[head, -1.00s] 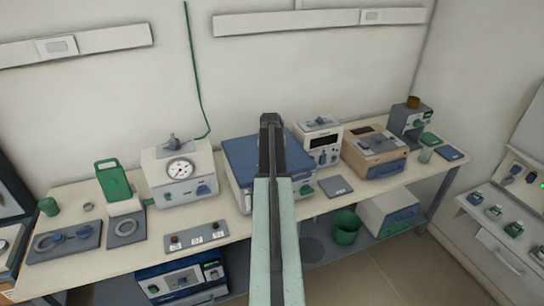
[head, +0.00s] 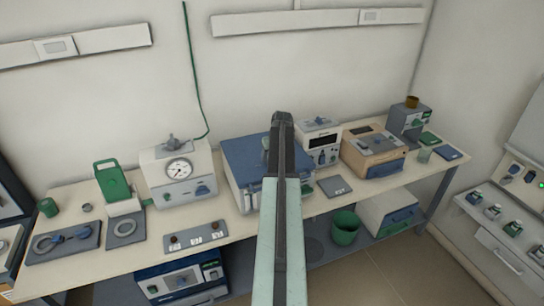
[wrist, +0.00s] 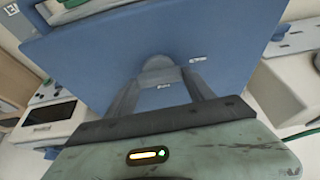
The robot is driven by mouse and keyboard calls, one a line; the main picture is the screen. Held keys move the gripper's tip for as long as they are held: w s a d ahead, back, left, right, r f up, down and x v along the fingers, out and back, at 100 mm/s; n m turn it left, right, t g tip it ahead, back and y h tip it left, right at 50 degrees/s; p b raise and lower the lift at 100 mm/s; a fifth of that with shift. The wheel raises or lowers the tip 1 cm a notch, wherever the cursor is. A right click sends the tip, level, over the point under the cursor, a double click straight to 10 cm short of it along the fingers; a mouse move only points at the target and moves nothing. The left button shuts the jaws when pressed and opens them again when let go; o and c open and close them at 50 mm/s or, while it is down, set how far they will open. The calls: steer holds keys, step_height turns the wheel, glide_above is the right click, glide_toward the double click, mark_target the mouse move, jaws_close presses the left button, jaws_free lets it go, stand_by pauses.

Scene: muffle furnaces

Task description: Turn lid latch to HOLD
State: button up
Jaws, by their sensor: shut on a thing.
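The box-shaped apparatus with a blue lid (head: 245,152) stands mid-bench, partly hidden by my arm. The blue lid fills the middle of the wrist view (wrist: 100,45). A rounded grey latch (wrist: 158,62) is on it, with two small white labels near it, too small to read surely. My gripper (wrist: 159,72) has its two grey fingers closing in on the latch from both sides and is shut on it. In the head view my gripper (head: 282,120) is over the right part of the lid, and its fingertips are hard to make out.
A white unit with a round dial (head: 180,175) stands to the left. A white unit with a dark display (head: 322,142) and a tan box (head: 374,152) stand to the right. A green bin (head: 345,228) is below.

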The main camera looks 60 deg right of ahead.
steer(key=o, duration=1.4)
steer(key=p+v, duration=0.7)
steer(key=v, duration=0.1)
steer(key=shift+w, duration=0.15)
steer(key=shift+f, duration=0.1)
